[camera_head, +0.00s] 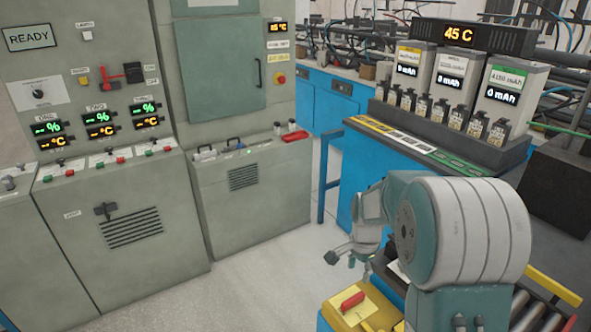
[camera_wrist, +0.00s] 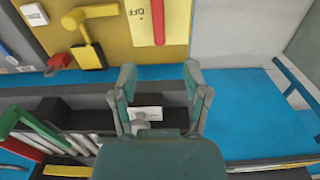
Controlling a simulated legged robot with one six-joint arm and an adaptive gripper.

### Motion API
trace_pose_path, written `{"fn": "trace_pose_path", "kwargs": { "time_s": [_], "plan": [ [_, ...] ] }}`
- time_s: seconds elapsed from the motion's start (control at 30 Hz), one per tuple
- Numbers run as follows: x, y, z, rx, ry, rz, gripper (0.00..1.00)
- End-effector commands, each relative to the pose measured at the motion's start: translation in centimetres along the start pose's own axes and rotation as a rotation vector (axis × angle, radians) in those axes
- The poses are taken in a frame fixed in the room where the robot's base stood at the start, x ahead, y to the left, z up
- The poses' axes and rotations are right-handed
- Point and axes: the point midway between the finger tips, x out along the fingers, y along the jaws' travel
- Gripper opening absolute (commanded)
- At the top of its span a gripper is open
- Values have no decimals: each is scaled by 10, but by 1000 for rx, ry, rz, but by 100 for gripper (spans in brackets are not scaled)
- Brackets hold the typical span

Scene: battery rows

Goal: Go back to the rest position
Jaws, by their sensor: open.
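My gripper (camera_head: 350,262) hangs from my arm in front of the blue bench (camera_head: 345,200), above and behind a yellow box with a red handle (camera_head: 352,300). In the wrist view my gripper (camera_wrist: 160,78) has its two fingers spread apart with nothing held between them. A dark block with a white label (camera_wrist: 146,113) shows beyond the fingers, and I cannot tell its distance. The yellow panel marked "Off" with a red handle (camera_wrist: 158,22) is at the top of the wrist view.
Grey cabinets (camera_head: 120,230) with displays stand at the left. Several batteries (camera_head: 455,75) stand in a dark rack on the bench, under a "45 C" display (camera_head: 458,34). Rollers (camera_head: 518,305) with a yellow rail lie at the lower right. The floor (camera_head: 265,280) between is clear.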

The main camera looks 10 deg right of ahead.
Motion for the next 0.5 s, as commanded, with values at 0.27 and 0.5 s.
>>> {"fn": "trace_pose_path", "kwargs": {
  "time_s": [0.27, 0.5],
  "plan": [
    [-68, 22, 37, -232, 64, -83, 60],
    [-124, 59, 79, -499, 148, -159, 60]
  ]
}}
